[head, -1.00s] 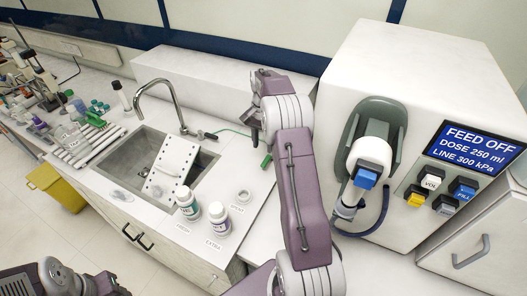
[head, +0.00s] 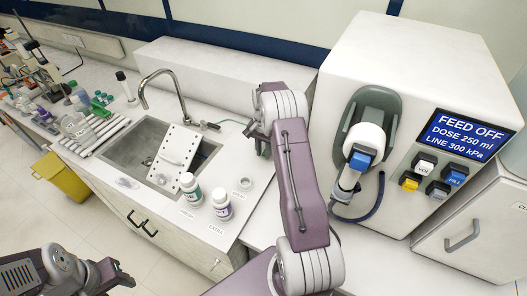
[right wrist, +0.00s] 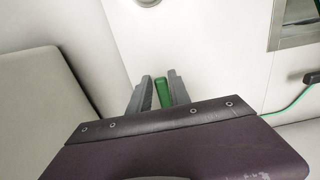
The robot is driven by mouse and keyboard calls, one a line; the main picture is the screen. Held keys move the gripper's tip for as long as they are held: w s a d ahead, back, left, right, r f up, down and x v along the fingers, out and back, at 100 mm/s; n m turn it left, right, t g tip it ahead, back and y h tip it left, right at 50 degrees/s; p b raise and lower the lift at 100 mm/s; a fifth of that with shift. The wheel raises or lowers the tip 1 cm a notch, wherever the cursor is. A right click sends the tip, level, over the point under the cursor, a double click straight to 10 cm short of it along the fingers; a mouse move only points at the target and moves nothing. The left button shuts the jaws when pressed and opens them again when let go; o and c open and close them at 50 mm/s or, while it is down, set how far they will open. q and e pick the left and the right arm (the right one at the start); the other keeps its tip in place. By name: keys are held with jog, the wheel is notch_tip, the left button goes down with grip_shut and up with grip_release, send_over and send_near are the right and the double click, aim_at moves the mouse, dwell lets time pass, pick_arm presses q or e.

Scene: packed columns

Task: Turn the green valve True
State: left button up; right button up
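The green valve (right wrist: 161,93) shows in the right wrist view as an upright green handle between the two grey fingers of my right gripper (right wrist: 161,88). The handle lies close to the right-hand finger, with a thin gap at the left one. In the head view my right gripper (head: 262,146) reaches down to the counter beside the sink, and the valve is hidden behind it. My left gripper (head: 118,276) is at the lower left, away from the counter; its fingers are not clear.
A sink (head: 146,135) with a tap (head: 163,78) and a white perforated board (head: 177,150) lies to the left. Two white bottles (head: 190,186) stand at the counter front. A dispenser machine (head: 400,75) reading "FEED OFF" stands at the right. A thin green line (right wrist: 290,107) runs along the counter.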

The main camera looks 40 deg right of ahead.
grip_shut()
jog(key=shift+w+r, duration=0.1)
dwell(1.2)
jog(key=shift+w+a+m+p, duration=0.15)
jog(key=shift+w+m+p, duration=0.25)
jog(key=shift+w+m, duration=0.1)
jog(key=shift+w+a+r+m+p, duration=0.15)
jog(key=shift+w+m+p, duration=0.1)
jog(key=shift+w+m, duration=0.3)
jog(key=shift+w+a+f+m+p, duration=0.1)
jog(key=shift+w+m+p, duration=0.2)
jog(key=shift+m, duration=0.35)
jog(key=shift+w+m, duration=1)
jog(key=shift+m, duration=0.2)
jog(key=shift+w+d+m+p, duration=0.15)
jog(key=shift+w+m+p, duration=0.3)
jog(key=shift+w+m, duration=0.95)
jog(key=shift+s, duration=0.15)
